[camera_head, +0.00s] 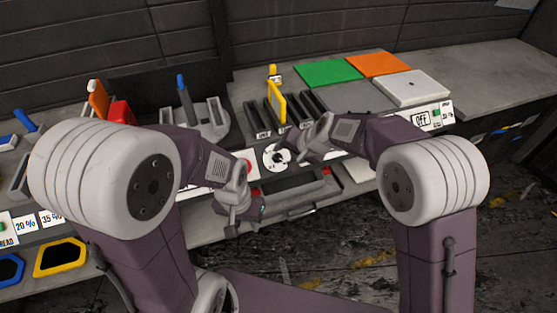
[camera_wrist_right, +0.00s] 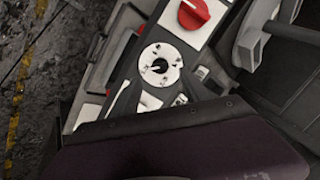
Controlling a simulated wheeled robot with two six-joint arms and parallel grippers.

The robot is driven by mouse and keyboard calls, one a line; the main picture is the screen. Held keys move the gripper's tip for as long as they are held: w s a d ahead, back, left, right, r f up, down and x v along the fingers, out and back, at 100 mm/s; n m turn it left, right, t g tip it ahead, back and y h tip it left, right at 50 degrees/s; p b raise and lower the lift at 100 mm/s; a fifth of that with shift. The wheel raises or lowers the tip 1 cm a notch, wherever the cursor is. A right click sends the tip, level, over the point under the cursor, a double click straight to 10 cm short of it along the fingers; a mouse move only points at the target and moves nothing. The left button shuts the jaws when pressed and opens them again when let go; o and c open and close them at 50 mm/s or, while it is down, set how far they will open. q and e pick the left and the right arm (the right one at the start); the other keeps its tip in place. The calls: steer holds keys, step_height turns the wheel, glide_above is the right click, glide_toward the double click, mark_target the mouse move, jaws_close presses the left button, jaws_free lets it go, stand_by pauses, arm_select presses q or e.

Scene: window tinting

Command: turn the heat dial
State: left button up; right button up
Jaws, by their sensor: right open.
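A round white dial (camera_head: 275,158) with a black pointer and dark marks is set in the front panel at the middle of the head view. It shows whole in the right wrist view (camera_wrist_right: 160,64), where its marks are too small to read. My right gripper (camera_head: 294,152) is open, just right of the dial and close to it, partly covering its edge in the head view. Whether it touches the dial is unclear. My left gripper (camera_head: 236,211) hangs left of the dial, in front of the bench edge, apart from it. Its finger gap is too small to judge.
A red knob (camera_wrist_right: 193,14) sits on the panel beside the dial. Dark slots with a yellow-handled tool (camera_head: 276,100) stand behind. Green (camera_head: 328,72) and orange (camera_head: 378,63) sheets and a white plate (camera_head: 412,88) lie at the back right. The right bench end is clear.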

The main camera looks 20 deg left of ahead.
mark_target(279, 157)
steer(key=x, duration=0.7)
steer(key=shift+w+a+f, duration=0.1)
steer(key=shift+w+f, duration=0.05)
jaws_close()
